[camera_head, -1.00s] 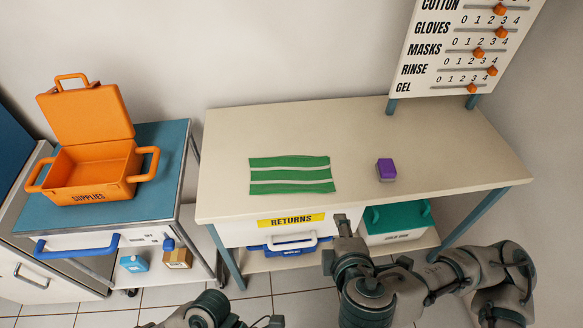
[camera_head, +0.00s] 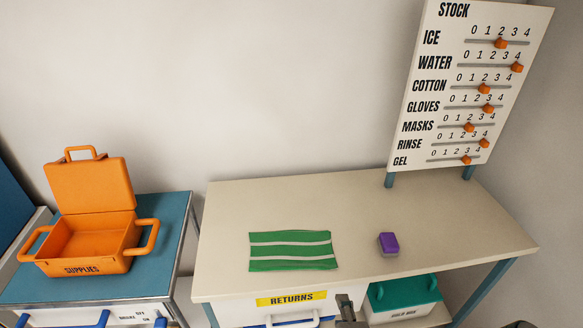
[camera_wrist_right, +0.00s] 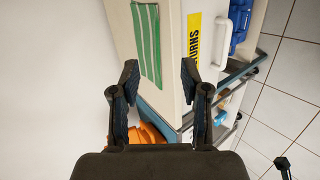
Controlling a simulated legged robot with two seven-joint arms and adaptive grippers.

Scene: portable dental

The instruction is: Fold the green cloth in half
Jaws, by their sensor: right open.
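The green cloth with white stripes (camera_head: 291,251) lies flat and spread out on the beige table (camera_head: 225,215), left of its middle. It also shows in the right wrist view (camera_wrist_right: 147,45), beyond the fingers. My right gripper (camera_wrist_right: 158,85) is open and empty, with its two dark fingers apart. In the head view only the tip of my right gripper (camera_head: 346,308) shows, at the table's front edge, in front of and to the right of the cloth and apart from it. My left gripper is not in view.
A purple block (camera_head: 388,243) sits right of the cloth. An open orange supplies box (camera_head: 85,245) stands on a blue-topped cart (camera_head: 175,225) at the left. A stock board (camera_head: 470,90) rises at the back right. A returns drawer (camera_head: 292,299) and a green-lidded box (camera_head: 403,293) are below the tabletop.

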